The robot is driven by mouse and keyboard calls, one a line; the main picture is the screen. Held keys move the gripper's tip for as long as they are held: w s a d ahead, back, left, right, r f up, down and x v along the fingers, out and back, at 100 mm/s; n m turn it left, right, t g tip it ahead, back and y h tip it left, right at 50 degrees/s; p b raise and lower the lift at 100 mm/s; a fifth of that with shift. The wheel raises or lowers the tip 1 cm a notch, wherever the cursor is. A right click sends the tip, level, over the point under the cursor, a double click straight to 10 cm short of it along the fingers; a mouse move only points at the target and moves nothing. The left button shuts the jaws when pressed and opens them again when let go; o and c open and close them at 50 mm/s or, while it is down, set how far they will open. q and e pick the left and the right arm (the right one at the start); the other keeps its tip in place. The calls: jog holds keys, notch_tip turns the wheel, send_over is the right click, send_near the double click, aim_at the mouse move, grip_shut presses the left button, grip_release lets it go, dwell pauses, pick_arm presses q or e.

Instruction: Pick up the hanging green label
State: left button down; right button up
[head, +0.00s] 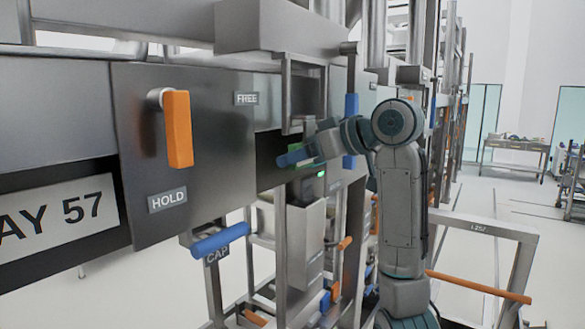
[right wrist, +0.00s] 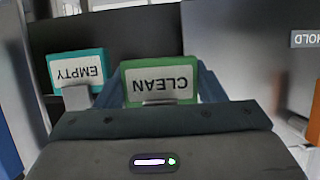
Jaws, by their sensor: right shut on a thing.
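The green label (right wrist: 160,81) reads CLEAN, upside down in the right wrist view, with a small metal hook or clip at its lower edge. My right gripper (head: 287,158) reaches in from the right in the head view, at a dark recess in the rack. In the right wrist view its blue fingers stand on both sides of the green label, and it is shut on it. In the head view the gripper mostly hides the label. My left gripper is not in view.
A teal EMPTY label (right wrist: 76,70) hangs beside the green one. A metal panel (head: 215,130) with an orange handle (head: 178,128) is left of the recess in the head view. A blue handle (head: 220,240) sticks out below.

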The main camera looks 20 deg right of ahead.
jog(key=s+d+b, duration=0.5)
jog(key=s+d, duration=0.5)
jog(key=s, duration=0.2)
jog(key=shift+s+r+b, duration=0.3)
jog(key=shift+r, duration=0.05)
jog(key=s+d+b, duration=0.2)
jog(key=s+d, duration=0.2)
jog(key=s, duration=0.1)
jog(key=shift+s, duration=0.3)
jog(key=shift+d, duration=0.1)
